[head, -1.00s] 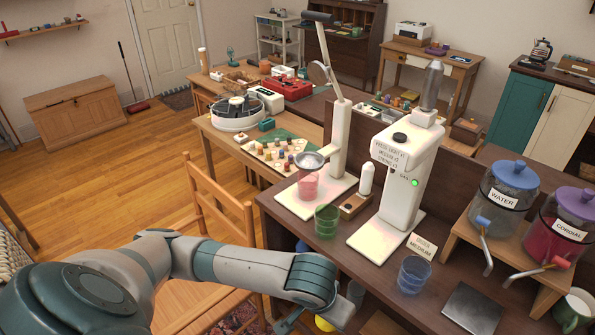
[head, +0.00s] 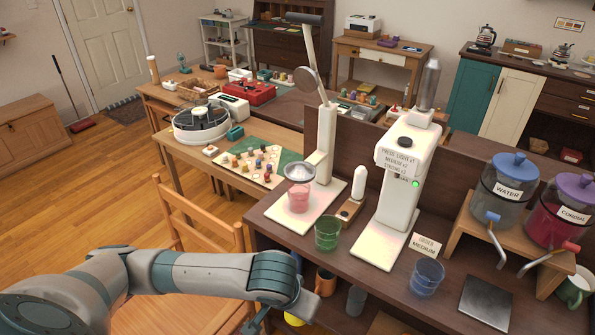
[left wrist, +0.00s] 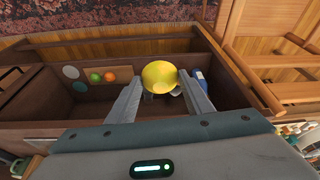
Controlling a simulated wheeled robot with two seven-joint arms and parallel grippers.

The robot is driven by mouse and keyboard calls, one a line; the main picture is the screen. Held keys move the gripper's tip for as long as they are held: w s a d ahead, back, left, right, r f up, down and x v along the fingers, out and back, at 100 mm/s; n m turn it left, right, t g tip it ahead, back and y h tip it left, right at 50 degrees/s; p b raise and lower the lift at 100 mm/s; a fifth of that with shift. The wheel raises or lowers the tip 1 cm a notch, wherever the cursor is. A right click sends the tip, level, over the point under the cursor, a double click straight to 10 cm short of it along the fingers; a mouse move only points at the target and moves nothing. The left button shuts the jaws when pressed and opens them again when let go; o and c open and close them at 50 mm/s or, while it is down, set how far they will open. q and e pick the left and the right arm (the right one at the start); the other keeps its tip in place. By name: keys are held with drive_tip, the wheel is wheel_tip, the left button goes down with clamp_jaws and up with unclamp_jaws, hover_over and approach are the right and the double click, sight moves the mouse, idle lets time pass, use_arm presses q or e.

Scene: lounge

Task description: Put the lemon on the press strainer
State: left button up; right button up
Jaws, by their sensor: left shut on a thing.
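The yellow lemon (left wrist: 160,76) is between the two fingertips of my left gripper (left wrist: 161,92) in the left wrist view. The gripper is shut on it. In the head view, my left gripper (head: 268,320) is low, in front of the counter's edge, mostly hidden by my arm; a bit of yellow (head: 293,319) shows beside it. The press strainer (head: 299,172) is a small silver bowl on the white press (head: 325,145), up and beyond the gripper. It looks empty. A glass of pink liquid (head: 299,197) stands under it. My right gripper is not in view.
A green glass (head: 328,233) and a blue glass (head: 427,277) stand on the counter near its front. A white machine (head: 401,190) stands right of the press. A wooden chair (head: 205,235) is left of the counter. An orange mug (head: 325,283) sits on the shelf below.

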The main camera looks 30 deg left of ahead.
use_arm(q)
drive_tip(key=shift+w+a+r+p, duration=0.2)
drive_tip(key=shift+a+r+p, duration=0.05)
drive_tip(key=shift+p, duration=0.05)
drive_tip(key=w+a+r+p, duration=0.6)
drive_tip(key=a+r+p, duration=0.1)
drive_tip(key=a+r, duration=0.1)
drive_tip(key=w+a+r+m+p, duration=0.1)
drive_tip(key=w+a+r+p, duration=0.6)
drive_tip(key=r, duration=0.4)
drive_tip(key=shift+a+r+p, duration=0.2)
drive_tip(key=shift+a+p, duration=0.35)
drive_tip(key=shift+a, duration=0.7)
